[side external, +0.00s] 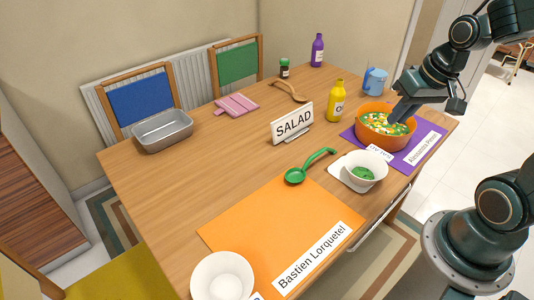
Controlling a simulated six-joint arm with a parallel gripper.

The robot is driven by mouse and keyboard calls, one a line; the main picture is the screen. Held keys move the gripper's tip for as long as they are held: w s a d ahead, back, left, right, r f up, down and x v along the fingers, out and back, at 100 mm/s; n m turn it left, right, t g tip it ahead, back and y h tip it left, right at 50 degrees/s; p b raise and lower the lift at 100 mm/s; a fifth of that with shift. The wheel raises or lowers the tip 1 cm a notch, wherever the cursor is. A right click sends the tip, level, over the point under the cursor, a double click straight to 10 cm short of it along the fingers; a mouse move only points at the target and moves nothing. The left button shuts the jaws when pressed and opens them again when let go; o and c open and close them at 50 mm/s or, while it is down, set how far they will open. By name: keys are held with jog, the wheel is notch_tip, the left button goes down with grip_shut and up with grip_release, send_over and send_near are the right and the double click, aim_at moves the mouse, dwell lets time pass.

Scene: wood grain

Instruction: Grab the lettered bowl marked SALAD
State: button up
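The word SALAD shows on a white standing sign (293,123) near the middle of the table, not readably on any bowl. An orange bowl (372,143) of mixed salad sits on a purple mat (414,152) at the right. A small label (380,154) at its front is too small to read surely. A white bowl (365,165) with green contents stands in front of it. An empty white bowl (222,274) is at the lower left, its label mostly cut off. My gripper (397,115) is at the orange bowl's right inner side, over the salad; its finger opening cannot be made out.
A green ladle (308,167) lies near the white bowl. A yellow bottle (336,101) and blue mug (375,81) stand behind the orange bowl. A metal tray (162,131) is at the far left. An orange mat (270,232) covers the front; the left-centre table is bare.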

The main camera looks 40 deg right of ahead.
jog(key=d+f+m+y, duration=0.1)
jog(key=d+f+m, duration=0.3)
jog(key=d+f, duration=0.3)
jog(key=m, duration=0.5)
send_near(381, 173)
notch_tip(381, 173, up, 3)
jog(key=s+d, duration=0.1)
jog(key=s, duration=0.1)
jog(key=shift+w+d+f+y, duration=0.1)
jog(key=shift+w+y, duration=0.1)
jog(key=shift+y, duration=0.2)
jog(key=shift+x, duration=4.3)
jog(key=shift+w, duration=0.15)
jog(key=shift+x, duration=2.55)
jog(key=shift+c, duration=0.4)
